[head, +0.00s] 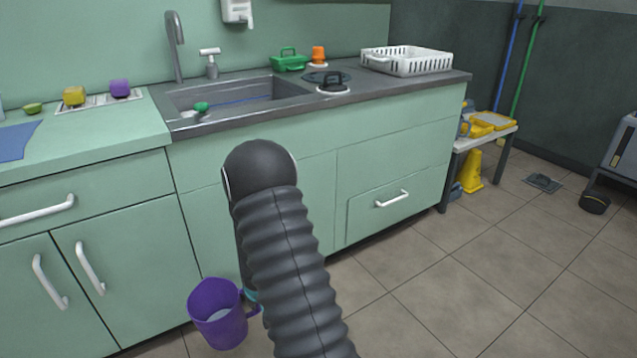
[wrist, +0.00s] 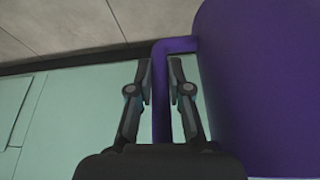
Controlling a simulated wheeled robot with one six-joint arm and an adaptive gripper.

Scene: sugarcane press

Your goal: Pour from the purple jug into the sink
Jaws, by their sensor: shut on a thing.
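The purple jug (head: 217,314) is at the lower left of the head view, in front of the green cabinet and below counter height. It is tilted somewhat, its opening towards the camera, with pale contents inside. My gripper (wrist: 162,82) is shut on the jug's handle, one finger on each side of it. The jug's body (wrist: 265,85) fills the right of the wrist view. In the head view my arm hides most of the gripper. The sink (head: 235,97) is set into the grey counter above, with a grey tap (head: 176,45) behind it.
A green brush (head: 201,106) lies at the sink's front left. A green basket (head: 290,61), an orange-topped item (head: 318,56), a black-handled lid (head: 333,82) and a white rack (head: 406,60) stand right of the sink. Yellow and purple sponges (head: 120,88) sit left.

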